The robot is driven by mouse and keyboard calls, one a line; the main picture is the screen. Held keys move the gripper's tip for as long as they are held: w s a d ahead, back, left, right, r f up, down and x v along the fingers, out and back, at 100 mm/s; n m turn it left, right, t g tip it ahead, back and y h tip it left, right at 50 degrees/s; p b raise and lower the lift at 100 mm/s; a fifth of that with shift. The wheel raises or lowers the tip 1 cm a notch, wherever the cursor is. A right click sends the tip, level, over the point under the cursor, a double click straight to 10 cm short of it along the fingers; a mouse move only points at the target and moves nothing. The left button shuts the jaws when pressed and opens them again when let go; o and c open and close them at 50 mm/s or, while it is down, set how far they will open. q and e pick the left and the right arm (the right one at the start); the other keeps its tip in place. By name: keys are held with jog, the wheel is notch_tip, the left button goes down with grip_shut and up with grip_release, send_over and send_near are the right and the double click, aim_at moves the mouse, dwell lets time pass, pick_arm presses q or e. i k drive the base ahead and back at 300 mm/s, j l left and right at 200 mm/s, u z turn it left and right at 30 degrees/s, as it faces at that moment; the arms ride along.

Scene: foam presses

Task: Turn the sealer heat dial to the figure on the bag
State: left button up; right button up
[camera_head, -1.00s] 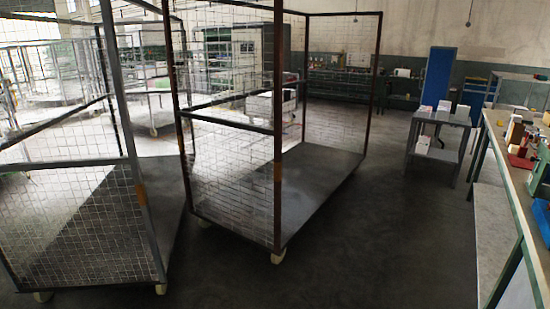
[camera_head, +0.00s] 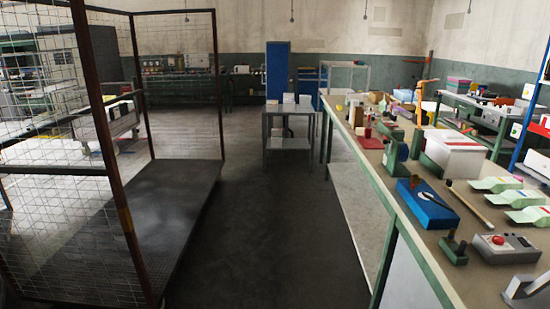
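A grey box with a round red part on top (camera_head: 499,240) sits near the right front of the long workbench. It may be the sealer's control box; no dial figures can be read. A pale angled metal piece (camera_head: 522,290) shows just in front of it, cut by the frame. Several pale green and white bags lie in a row behind the box, one of them nearest to it (camera_head: 530,215). Their printing is too small to read. Neither of my grippers is in view.
The long workbench (camera_head: 385,205) runs along the right, carrying a blue box (camera_head: 426,204), a white bin (camera_head: 455,152) and tools. A wire-mesh cart (camera_head: 180,200) stands left. A small grey table (camera_head: 289,109) stands ahead. Dark floor (camera_head: 275,230) between cart and bench is clear.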

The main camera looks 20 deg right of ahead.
aim_at(497, 241)
jog(key=i+z, duration=0.5)
jog(key=i+j+z, duration=0.15)
jog(key=i+z, duration=0.35)
jog(key=i+j+z, duration=0.1)
jog(key=i+z, duration=0.25)
jog(key=i+j+z, duration=0.15)
jog(key=z, duration=0.2)
jog(key=i+j+z, duration=0.3)
jog(key=i+l, duration=0.05)
